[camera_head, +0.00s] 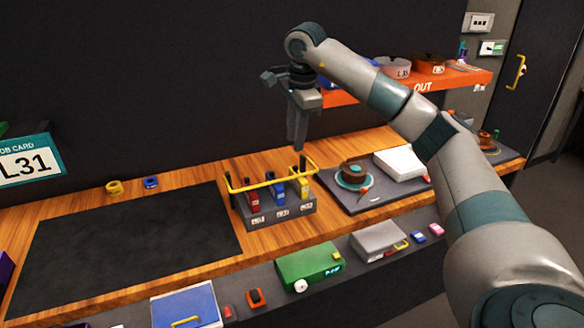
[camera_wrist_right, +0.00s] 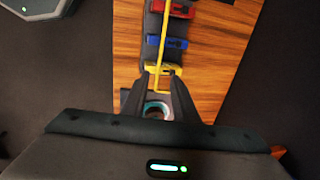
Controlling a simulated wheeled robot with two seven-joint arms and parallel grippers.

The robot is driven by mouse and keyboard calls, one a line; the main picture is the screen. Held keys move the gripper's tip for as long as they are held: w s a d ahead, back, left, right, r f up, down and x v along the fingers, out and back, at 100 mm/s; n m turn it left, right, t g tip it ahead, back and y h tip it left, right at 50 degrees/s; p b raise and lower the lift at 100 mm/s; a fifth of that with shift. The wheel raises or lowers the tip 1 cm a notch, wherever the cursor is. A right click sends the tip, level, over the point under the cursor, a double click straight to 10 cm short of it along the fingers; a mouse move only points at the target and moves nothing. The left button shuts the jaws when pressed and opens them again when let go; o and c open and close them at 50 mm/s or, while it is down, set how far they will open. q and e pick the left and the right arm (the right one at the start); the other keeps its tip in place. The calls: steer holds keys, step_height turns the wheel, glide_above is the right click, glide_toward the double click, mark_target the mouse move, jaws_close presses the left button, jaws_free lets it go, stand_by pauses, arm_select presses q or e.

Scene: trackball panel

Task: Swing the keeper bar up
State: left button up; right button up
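The yellow keeper bar (camera_head: 262,184) lies low across a dark grey rack (camera_head: 268,215) holding a red, a blue and a yellow block. My right gripper (camera_head: 298,147) points down above the right part of the rack, near the bar's right end. In the right wrist view the bar (camera_wrist_right: 165,35) runs over the blocks, and its near end shows between the two fingers (camera_wrist_right: 161,80). The fingers are apart, with a gap between them. I cannot tell whether they touch the bar. My left gripper is not in view.
A dark mat (camera_head: 130,240) covers the bench to the left. A dark plate with a trackball (camera_head: 354,174) and a white box (camera_head: 400,163) stand to the right. An orange shelf (camera_head: 460,82) is behind my right arm. A green box (camera_head: 310,265) sits on the front ledge.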

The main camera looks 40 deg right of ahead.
steer(key=f+p, duration=0.1)
steer(key=f, duration=0.3)
steer(key=w+f+p, duration=0.1)
steer(key=f, duration=0.3)
steer(key=w+f+p, duration=0.1)
steer(key=f, duration=0.3)
steer(key=shift+w+d, duration=0.1)
steer(key=shift+d, duration=0.2)
steer(key=shift+c, duration=0.2)
jaws_close()
stand_by(0.7)
